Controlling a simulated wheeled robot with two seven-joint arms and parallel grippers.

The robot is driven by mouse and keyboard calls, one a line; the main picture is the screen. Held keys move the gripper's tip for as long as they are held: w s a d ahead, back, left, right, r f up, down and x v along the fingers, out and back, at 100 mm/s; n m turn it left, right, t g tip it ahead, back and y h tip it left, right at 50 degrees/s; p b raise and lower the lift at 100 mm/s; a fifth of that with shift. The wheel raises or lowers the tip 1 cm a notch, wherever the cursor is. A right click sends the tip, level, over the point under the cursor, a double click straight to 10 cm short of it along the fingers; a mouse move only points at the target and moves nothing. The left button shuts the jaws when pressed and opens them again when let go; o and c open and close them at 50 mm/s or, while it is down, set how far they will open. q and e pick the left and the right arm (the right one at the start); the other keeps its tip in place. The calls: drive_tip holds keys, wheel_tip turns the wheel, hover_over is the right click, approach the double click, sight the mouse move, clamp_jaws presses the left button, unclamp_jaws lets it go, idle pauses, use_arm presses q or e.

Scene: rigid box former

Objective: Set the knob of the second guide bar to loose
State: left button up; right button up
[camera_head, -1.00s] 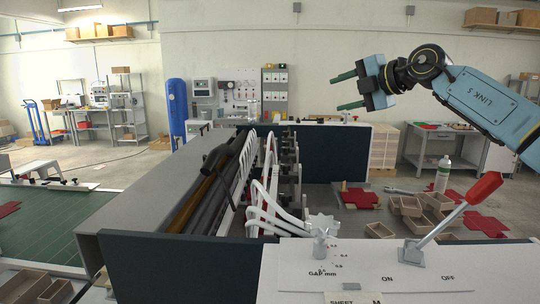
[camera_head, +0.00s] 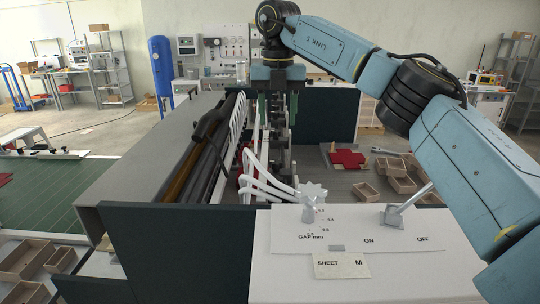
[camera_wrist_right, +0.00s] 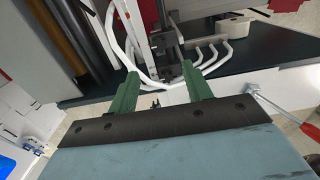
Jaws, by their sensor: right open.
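My right gripper (camera_head: 279,104) hangs over the box former, its two green fingers apart and pointing down, with nothing between them. In the right wrist view the open fingers (camera_wrist_right: 159,74) are in front of white curved bars (camera_wrist_right: 126,45) and a dark upright mechanism (camera_wrist_right: 166,45). In the head view these white bars (camera_head: 258,178) run along the machine's middle, below and nearer than the gripper. I cannot tell which part is the second guide bar. Its knob and setting cannot be made out. My left gripper is not in view.
The lever's red handle shows in the wrist view (camera_wrist_right: 308,131). Dark side plates (camera_head: 180,250) bound the machine. Small wooden trays (camera_head: 403,184) lie at right.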

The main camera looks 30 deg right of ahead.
sight(276, 161)
wheel_tip(276, 161, down, 11)
drive_tip(key=shift+p, duration=0.95)
drive_tip(key=c, duration=1)
